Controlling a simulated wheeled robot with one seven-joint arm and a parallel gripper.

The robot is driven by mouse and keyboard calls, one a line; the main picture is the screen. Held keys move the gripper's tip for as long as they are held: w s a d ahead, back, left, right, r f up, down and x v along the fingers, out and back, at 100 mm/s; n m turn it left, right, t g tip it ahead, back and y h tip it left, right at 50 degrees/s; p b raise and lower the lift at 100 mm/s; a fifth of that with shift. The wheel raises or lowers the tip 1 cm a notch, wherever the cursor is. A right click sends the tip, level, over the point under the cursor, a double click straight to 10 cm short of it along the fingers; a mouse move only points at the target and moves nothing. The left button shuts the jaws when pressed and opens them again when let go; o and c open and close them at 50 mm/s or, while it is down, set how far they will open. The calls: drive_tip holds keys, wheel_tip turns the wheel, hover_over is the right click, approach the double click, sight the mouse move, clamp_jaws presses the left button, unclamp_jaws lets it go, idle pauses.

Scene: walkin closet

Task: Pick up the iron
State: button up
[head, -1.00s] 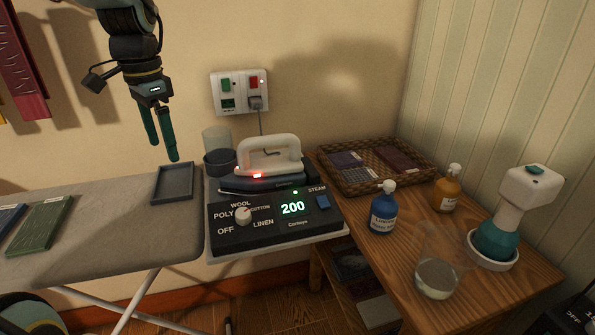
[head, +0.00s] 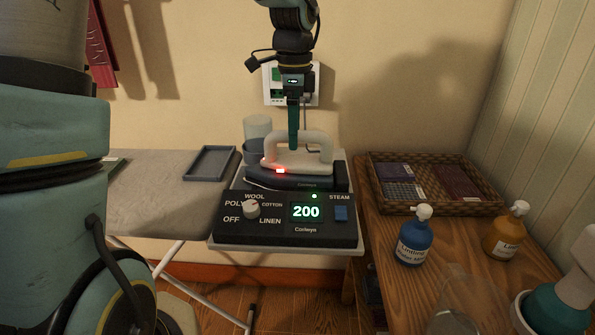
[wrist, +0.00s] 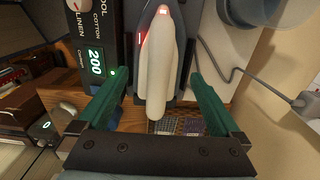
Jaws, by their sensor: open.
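The iron (head: 297,158) has a cream handle and a dark body with a lit red light. It rests on a black control base (head: 285,219) showing 200, at the right end of the ironing board. My gripper (head: 293,145) points down over the iron, its green fingers reaching the handle's height in the head view. In the wrist view my gripper (wrist: 160,88) is open, with one finger on each side of the cream handle (wrist: 160,70). I see gaps between the fingers and the handle. The far finger is hidden in the head view.
A grey tray (head: 210,149) lies on the ironing board (head: 150,205). A clear cup (head: 257,128) stands behind the iron. On the right, a wooden table (head: 395,290) holds a wicker basket (head: 430,210), a blue bottle (head: 413,240) and an amber bottle (head: 504,234). A wall socket and cord are behind.

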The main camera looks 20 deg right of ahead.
sight(296, 159)
drive_tip(key=shift+s+d+f+p, duration=0.1)
drive_tip(key=shift+f+p, duration=0.25)
drive_tip(key=shift+f, duration=1.05)
drive_tip(key=shift+s+f+p, duration=0.1)
drive_tip(key=shift+f+p, duration=0.25)
drive_tip(key=shift+f, duration=1)
drive_tip(key=shift+c, duration=0.2)
clamp_jaws()
drive_tip(key=shift+w+r, duration=0.1)
